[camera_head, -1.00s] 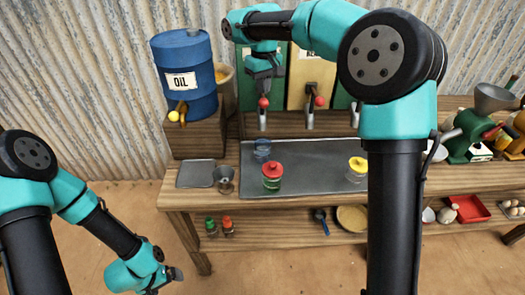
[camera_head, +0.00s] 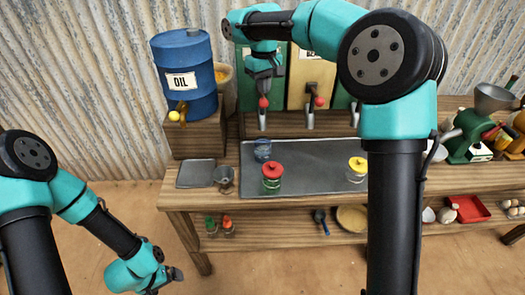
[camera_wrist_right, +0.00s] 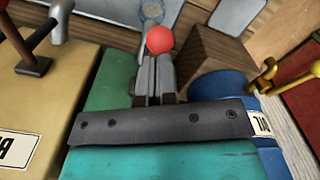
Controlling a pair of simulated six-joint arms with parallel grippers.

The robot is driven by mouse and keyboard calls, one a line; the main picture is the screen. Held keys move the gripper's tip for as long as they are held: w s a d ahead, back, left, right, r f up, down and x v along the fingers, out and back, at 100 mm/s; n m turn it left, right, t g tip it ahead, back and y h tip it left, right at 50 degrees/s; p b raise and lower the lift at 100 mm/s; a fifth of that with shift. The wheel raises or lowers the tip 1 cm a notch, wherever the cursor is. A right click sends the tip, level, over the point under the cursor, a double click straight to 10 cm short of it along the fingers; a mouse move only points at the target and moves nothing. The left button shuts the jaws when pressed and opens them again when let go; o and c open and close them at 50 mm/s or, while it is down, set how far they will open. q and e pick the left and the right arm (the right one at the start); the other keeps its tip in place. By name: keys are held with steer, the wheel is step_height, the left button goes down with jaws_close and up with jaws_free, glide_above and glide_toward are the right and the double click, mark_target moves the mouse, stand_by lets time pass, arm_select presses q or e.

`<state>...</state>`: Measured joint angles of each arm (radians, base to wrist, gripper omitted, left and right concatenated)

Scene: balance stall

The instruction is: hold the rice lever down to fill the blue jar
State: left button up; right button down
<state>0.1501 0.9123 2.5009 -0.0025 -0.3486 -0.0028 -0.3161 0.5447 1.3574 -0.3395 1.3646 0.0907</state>
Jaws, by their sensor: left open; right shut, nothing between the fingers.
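The blue jar (camera_head: 263,150) is clear bluish glass. It stands upright on the grey metal tray (camera_head: 310,160), below the spout of the left green dispenser (camera_head: 247,70). That dispenser's lever has a red ball knob (camera_head: 264,102); I cannot read its label. My right gripper (camera_head: 263,92) is shut and empty, its fingertips at the knob from above. In the right wrist view the knob (camera_wrist_right: 160,40) is just beyond the shut fingers (camera_wrist_right: 157,70), and part of the jar (camera_wrist_right: 152,11) shows past it. My left gripper (camera_head: 177,274) is open, low at the left, away from the bench.
A red-lidded jar (camera_head: 271,178) and a yellow-lidded jar (camera_head: 356,169) stand on the tray. A metal cup (camera_head: 224,179) is left of them. A blue oil drum (camera_head: 186,75) stands left of the dispensers. A cream dispenser (camera_head: 311,78) with another red knob is to the right.

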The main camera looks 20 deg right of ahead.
mark_target(263, 99)
step_height(263, 99, down, 6)
steer(key=shift+f, duration=0.1)
steer(key=shift+r, duration=0.2)
stand_by(0.4)
stand_by(2.5)
step_height(263, 99, up, 6)
steer(key=shift+f, duration=0.1)
stand_by(0.7)
